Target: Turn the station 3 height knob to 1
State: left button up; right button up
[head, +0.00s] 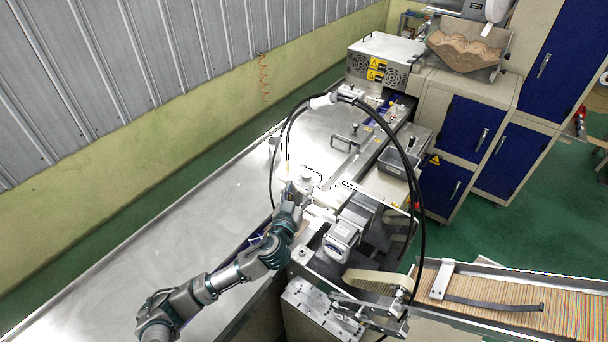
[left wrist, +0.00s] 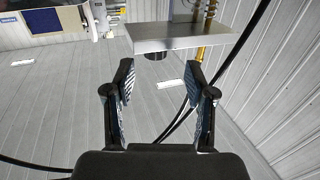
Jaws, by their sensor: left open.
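My left arm reaches in from the bottom left of the head view, and its gripper (head: 303,186) is at the machine's near edge, partly hidden by its own wrist. In the left wrist view the gripper (left wrist: 162,92) is open, with its two fingers apart and nothing between them. Beyond the fingertips is a flat metal plate (left wrist: 190,38) with a short dark round knob (left wrist: 156,57) on its underside as pictured. The knob is apart from the fingers. I cannot read a station number or a setting on it. My right gripper is not in view.
A long steel table (head: 165,235) lies left of the machine. A black hose (head: 421,215) arches over the machine. A grey motor housing (head: 343,238) is right of my gripper, and a tray of wooden sticks (head: 510,300) is at the lower right.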

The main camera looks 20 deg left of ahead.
aim_at(305, 179)
pick_arm(q)
jog(key=w, duration=0.3)
jog(key=w+d+p, duration=0.1)
jog(key=w, duration=0.1)
jog(key=shift+w, duration=0.15)
jog(key=shift+a, duration=0.25)
grip_shut()
